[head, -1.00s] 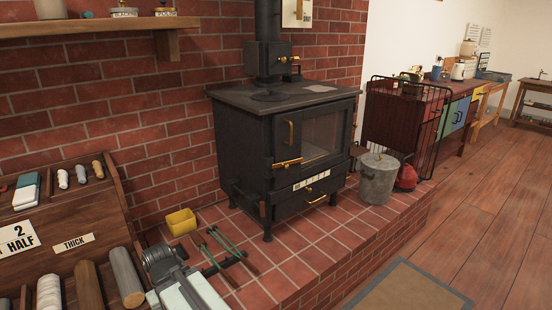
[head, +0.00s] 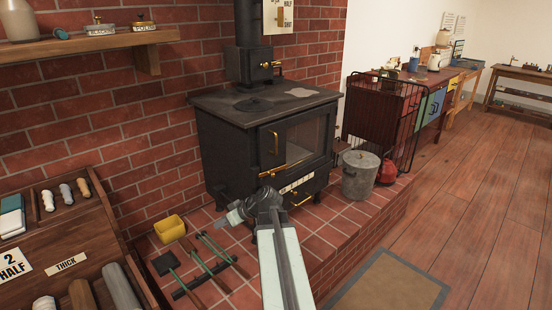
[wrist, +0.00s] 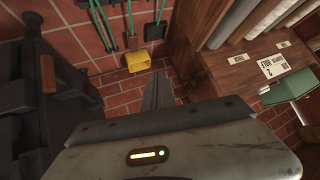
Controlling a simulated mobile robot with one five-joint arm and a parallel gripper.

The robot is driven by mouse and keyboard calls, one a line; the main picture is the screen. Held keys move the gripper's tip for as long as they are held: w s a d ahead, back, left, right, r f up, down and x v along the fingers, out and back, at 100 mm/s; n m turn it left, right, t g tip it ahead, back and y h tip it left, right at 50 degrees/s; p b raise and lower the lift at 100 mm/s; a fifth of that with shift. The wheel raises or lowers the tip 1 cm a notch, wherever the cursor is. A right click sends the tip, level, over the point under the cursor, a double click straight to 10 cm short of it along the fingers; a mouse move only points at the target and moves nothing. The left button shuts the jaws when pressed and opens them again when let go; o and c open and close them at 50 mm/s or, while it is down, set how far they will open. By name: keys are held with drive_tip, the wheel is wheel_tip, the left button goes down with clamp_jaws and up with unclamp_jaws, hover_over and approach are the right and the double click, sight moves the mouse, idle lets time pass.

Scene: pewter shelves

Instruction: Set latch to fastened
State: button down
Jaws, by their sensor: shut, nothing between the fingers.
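The black stove (head: 225,150) stands on a brick hearth. Its front door has a window and an upright brass handle (head: 274,145). A horizontal brass latch bar (head: 272,168) lies just below that handle; whether it is fastened I cannot tell. My gripper (head: 232,214) is shut and empty, low in front of the stove's left front corner and apart from the latch. My wrist hides part of the lower stove front. In the wrist view my gripper (wrist: 158,92) points down over the hearth tiles, with dark stove parts (wrist: 35,95) at the left. I see no latch bar there.
A yellow box (head: 170,228) and green-handled tools (head: 208,262) lie on the hearth left of my arm. A grey lidded bucket (head: 359,175) stands right of the stove. A wooden rack (head: 110,225) is at the left. Open floor lies at the right.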

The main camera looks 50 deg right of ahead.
sight(276, 172)
drive_tip(key=s+d+r+t+h+p, duration=0.15)
drive_tip(key=s+d+r, duration=0.3)
drive_tip(key=d, duration=0.45)
drive_tip(key=s+d+r+m+t+h+p, duration=0.1)
drive_tip(key=s+d+r+t+h, duration=0.15)
drive_tip(key=d+r, duration=0.45)
drive_tip(key=s+d+r+t+h+p, duration=0.15)
drive_tip(key=s+d+r, duration=0.25)
drive_tip(key=d, duration=0.6)
drive_tip(key=shift+t, duration=0.35)
drive_tip(key=w+f+b, duration=0.2)
drive_tip(key=w, duration=0.1)
drive_tip(key=w+f+b, duration=0.2)
drive_tip(key=w, duration=0.1)
drive_tip(key=w+d+f+b, duration=0.1)
drive_tip(key=w+f+b, duration=0.1)
drive_tip(key=w, duration=0.2)
drive_tip(key=shift+w+f, duration=0.1)
drive_tip(key=shift+f, duration=0.05)
